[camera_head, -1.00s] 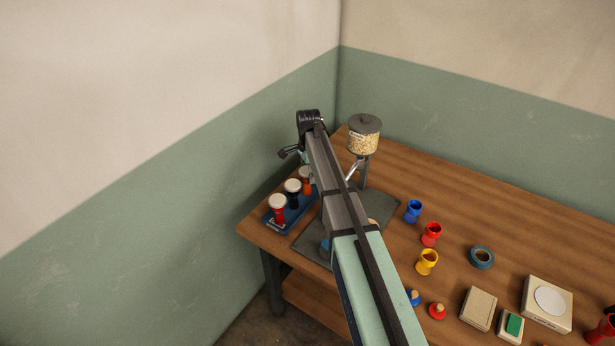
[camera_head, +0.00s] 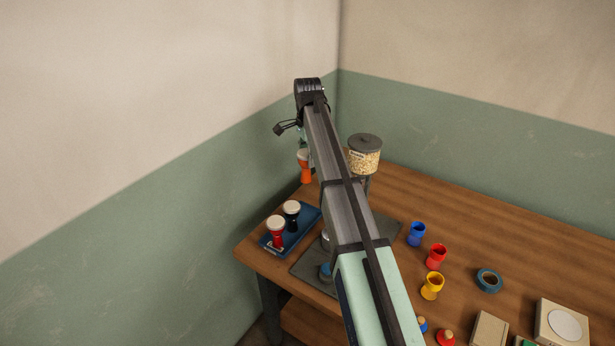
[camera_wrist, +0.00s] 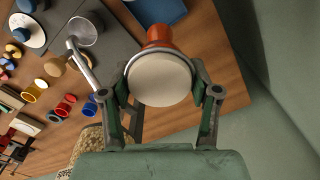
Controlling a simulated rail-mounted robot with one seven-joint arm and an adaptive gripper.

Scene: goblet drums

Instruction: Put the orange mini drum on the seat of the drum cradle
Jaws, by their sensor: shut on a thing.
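The orange mini drum (camera_head: 305,174) has a pale round head (camera_wrist: 160,80) and an orange body. My gripper (camera_wrist: 160,92) is shut on it, one finger on each side, and holds it upright above the far end of the blue tray. In the head view my arm hides most of the gripper. A grey base plate (camera_head: 310,271) lies right of the tray, with a fixture on it. The wrist view shows a round grey piece (camera_wrist: 83,31) and a metal lever with a tan knob there. My arm hides much of it, and I cannot make out the cradle's seat.
The blue tray (camera_head: 268,240) holds a red drum (camera_head: 277,231) and a black drum (camera_head: 291,215). A hopper of pale grains (camera_head: 364,158) stands behind my arm. Blue (camera_head: 416,233), red (camera_head: 436,256) and yellow (camera_head: 432,286) cups and a teal tape roll (camera_head: 488,280) stand right.

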